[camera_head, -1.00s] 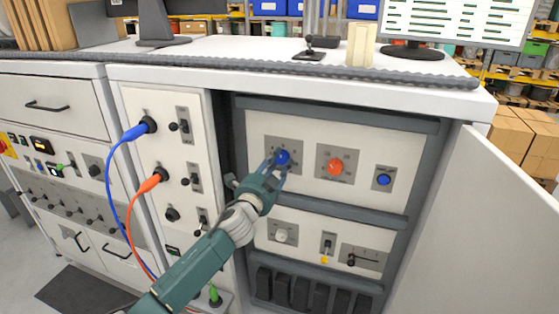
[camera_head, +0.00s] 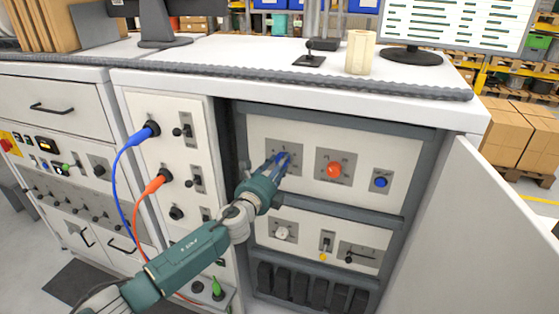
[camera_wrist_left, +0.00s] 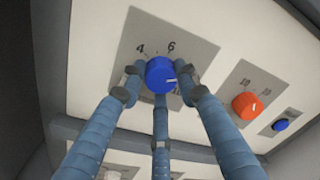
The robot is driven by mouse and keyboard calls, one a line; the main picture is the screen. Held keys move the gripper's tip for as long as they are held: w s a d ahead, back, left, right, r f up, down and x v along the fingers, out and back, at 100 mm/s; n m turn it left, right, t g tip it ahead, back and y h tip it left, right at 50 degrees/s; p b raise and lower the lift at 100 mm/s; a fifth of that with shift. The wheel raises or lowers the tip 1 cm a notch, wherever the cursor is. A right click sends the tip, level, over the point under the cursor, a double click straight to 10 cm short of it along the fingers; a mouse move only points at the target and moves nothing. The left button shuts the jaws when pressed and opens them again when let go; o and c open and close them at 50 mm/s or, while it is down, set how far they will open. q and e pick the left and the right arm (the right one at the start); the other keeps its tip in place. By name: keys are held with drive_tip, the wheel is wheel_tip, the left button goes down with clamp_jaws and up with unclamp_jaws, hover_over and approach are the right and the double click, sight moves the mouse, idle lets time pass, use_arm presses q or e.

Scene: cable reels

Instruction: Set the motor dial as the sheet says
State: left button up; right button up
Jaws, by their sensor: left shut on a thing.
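The blue dial (camera_wrist_left: 160,76) sits on a grey plate in the upper panel of the open cabinet. The wrist view shows the numbers 4 and 6 above it, and its white mark points right. My left gripper (camera_wrist_left: 158,88) is shut on the blue dial, with its fingers around the knob. In the head view my left gripper (camera_head: 281,163) covers most of the dial. Which dial is the motor dial cannot be read. A monitor (camera_head: 455,22) at the top right shows a sheet of lines too small to read. My right gripper is not in view.
An orange dial (camera_head: 334,170) and a blue button (camera_head: 381,182) are to the right on the same panel. A white knob (camera_head: 283,232) and a slider (camera_head: 358,254) are below. The open cabinet door (camera_head: 495,215) stands at the right. Blue and orange cables (camera_head: 126,215) hang at the left.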

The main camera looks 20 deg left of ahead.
use_arm(q)
drive_tip(key=m+p, duration=0.2)
drive_tip(key=m, duration=0.1)
drive_tip(key=m+p, duration=0.1)
drive_tip(key=m, duration=0.1)
drive_tip(key=shift+a+r, duration=0.15)
drive_tip(key=shift+r, duration=0.1)
drive_tip(key=shift+w, duration=0.1)
drive_tip(key=shift+r+m, duration=0.15)
drive_tip(key=shift+m, duration=0.15)
drive_tip(key=o, duration=1.2)
drive_tip(key=shift+c, duration=0.2)
drive_tip(key=shift+f, duration=0.2)
drive_tip(key=s+a, duration=0.1)
drive_tip(key=s, duration=1.1)
drive_tip(key=shift+r, duration=0.25)
